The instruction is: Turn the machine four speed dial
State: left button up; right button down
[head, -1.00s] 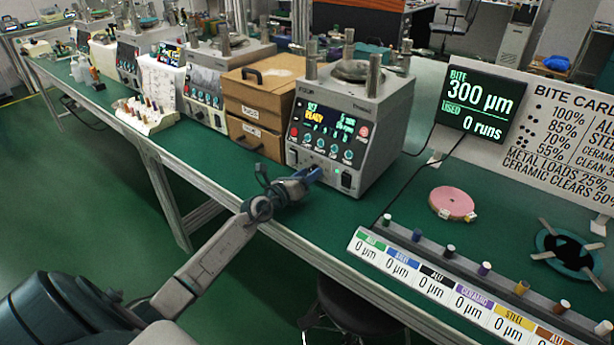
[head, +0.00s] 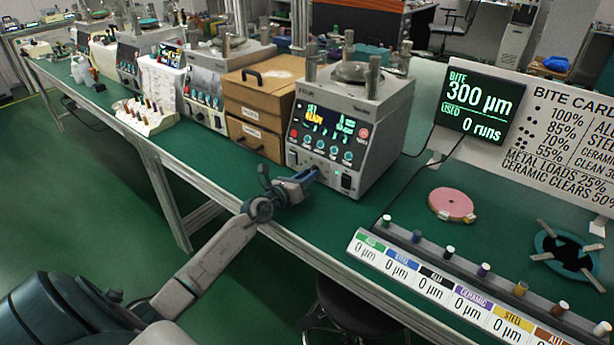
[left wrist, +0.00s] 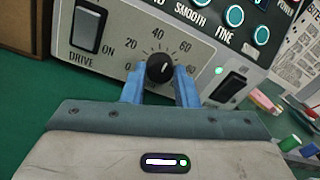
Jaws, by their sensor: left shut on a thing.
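The grey lapping machine (head: 355,130) stands on the green bench, with a lit screen and several teal buttons on its front. Its black speed dial (left wrist: 160,68) shows in the left wrist view, inside a printed scale running from 0 to 80. My left gripper (head: 312,174) reaches the lower front of this machine. In the left wrist view its blue fingers (left wrist: 161,85) stand on both sides of the dial and are shut on it. In the head view the fingers hide the dial. My right gripper is not in view.
A DRIVE rocker switch (left wrist: 88,28) sits left of the dial, and another black switch (left wrist: 229,88) sits right. Brown drawers (head: 257,105) stand left of the machine. A pink disc (head: 451,204) and a row of labelled pegs (head: 450,252) lie to the right.

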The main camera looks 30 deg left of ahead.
pick_arm(q)
jog(key=o, duration=1)
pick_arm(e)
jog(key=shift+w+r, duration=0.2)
pick_arm(q)
jog(key=shift+s, duration=0.2)
jog(key=shift+s+a, duration=0.1)
jog(key=shift+s, duration=0.25)
jog(key=s, duration=0.2)
jog(key=s+p, duration=0.1)
jog(key=s, duration=0.2)
jog(key=s+a, duration=0.1)
jog(key=s, duration=0.2)
jog(key=shift+s, duration=0.1)
jog(key=shift+s+a, duration=0.1)
jog(key=shift+s, duration=0.65)
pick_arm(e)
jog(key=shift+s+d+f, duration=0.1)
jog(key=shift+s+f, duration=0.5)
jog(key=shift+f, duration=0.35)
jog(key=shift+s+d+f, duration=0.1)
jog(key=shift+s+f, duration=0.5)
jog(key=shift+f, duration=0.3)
